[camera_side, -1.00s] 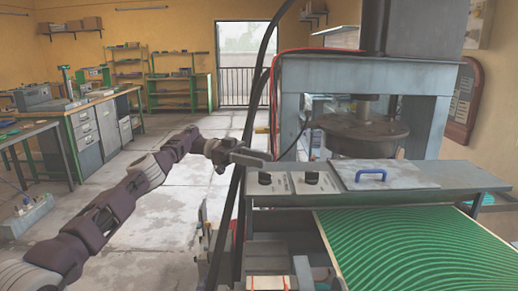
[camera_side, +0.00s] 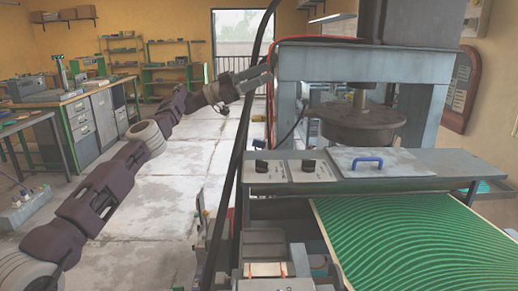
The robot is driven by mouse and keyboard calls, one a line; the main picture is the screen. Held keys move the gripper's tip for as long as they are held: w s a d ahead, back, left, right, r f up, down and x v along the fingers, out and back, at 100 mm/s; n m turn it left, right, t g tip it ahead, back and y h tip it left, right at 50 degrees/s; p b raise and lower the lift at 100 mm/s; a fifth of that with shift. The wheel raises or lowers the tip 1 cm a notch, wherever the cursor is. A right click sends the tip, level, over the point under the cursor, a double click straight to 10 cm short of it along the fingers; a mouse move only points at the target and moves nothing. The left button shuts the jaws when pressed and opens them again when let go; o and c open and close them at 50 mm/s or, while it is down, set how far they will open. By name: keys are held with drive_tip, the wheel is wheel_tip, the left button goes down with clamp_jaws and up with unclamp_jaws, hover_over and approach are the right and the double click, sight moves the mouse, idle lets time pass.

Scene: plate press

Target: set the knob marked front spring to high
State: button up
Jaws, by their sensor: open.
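Two black knobs stand on pale marked plates at the left end of the press's front ledge: a left knob (camera_side: 262,166) and a right knob (camera_side: 308,166). The markings are too small to read, so I cannot tell which is the front spring knob or where either one points. My gripper (camera_side: 268,78) is above the left knob and well apart from it, near the upper left post of the press. It is open, with nothing seen in it. The gap between its fingers is hard to make out.
A grey plate with a blue handle (camera_side: 369,161) lies on the ledge right of the knobs. The press head (camera_side: 362,122) hangs behind it. A green ridged sheet (camera_side: 420,240) lies below in front. Black cables (camera_side: 243,130) run down left of the knobs.

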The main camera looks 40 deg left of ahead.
drive_tip(key=w+a+r+n+t+y, duration=0.2)
drive_tip(key=a+r+n+t+y, duration=0.55)
drive_tip(key=a+r+t, duration=0.2)
drive_tip(key=a+r+n+y, duration=0.3)
drive_tip(key=a+n+y, duration=0.45)
drive_tip(key=y, duration=0.65)
drive_tip(key=g+h, duration=0.4)
drive_tip(key=g, duration=1.6)
approach(261, 161)
drive_tip(key=w+f, duration=0.1)
drive_tip(key=w, duration=0.1)
drive_tip(key=shift+n+g, duration=0.25)
drive_tip(key=shift+n, duration=0.05)
drive_tip(key=x, duration=0.6)
drive_tip(key=shift+s+a+f, duration=0.1)
drive_tip(key=shift+s+f, duration=0.15)
drive_tip(key=shift+f, duration=0.2)
drive_tip(key=shift+w+a+f, duration=0.1)
drive_tip(key=shift+w+f, duration=0.1)
drive_tip(key=shift+f, duration=0.1)
drive_tip(key=shift+c, duration=0.5)
